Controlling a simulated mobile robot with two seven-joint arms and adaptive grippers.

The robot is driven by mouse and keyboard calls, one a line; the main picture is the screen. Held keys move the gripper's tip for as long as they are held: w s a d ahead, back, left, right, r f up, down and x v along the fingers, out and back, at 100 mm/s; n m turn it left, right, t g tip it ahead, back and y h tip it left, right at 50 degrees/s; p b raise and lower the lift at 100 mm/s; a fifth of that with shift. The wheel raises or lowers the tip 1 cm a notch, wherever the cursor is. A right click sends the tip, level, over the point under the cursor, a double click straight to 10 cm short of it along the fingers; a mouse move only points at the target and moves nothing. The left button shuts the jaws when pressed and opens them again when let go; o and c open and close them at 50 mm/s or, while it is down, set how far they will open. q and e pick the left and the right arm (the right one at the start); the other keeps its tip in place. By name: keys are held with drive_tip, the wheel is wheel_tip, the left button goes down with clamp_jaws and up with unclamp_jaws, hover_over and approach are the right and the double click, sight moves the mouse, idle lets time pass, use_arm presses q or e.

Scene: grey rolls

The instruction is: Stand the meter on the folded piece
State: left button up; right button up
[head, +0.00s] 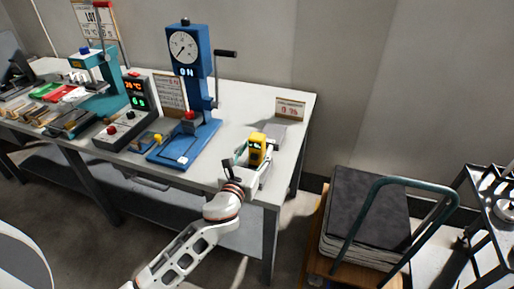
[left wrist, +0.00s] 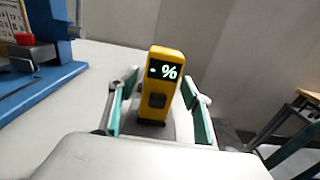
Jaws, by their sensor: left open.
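The yellow meter (head: 257,148) stands upright near the right end of the table, with its display facing me. In the left wrist view the meter (left wrist: 159,90) shows a lit "- %" on a dark screen. My left gripper (head: 253,162) is open, with one teal-padded finger on each side of the meter. In the left wrist view gaps show between the meter and both fingers of the gripper (left wrist: 160,108). A grey patch (left wrist: 171,130) shows at the meter's foot; I cannot tell whether it is the folded piece. My right gripper is out of view.
A blue test stand (head: 187,100) with a dial and crank stands left of the meter. A small sign (head: 290,109) stands behind it on the white table (head: 235,105). A cart with a dark stack (head: 368,205) is on the floor at right.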

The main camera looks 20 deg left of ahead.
use_arm(q)
drive_tip(key=s, duration=1)
drive_tip(key=s+f+n+g+h, duration=0.1)
drive_tip(key=s+f+n+g, duration=0.2)
drive_tip(key=s+f+n, duration=0.7)
drive_tip(key=s+f+n+g+h, duration=0.1)
drive_tip(key=s+f+n+g, duration=0.3)
drive_tip(key=s+f+n, duration=0.7)
wheel_tip(320, 180, down, 3)
drive_tip(key=n, duration=1.1)
drive_tip(key=shift+a+f, duration=0.15)
drive_tip(key=shift+a, duration=0.1)
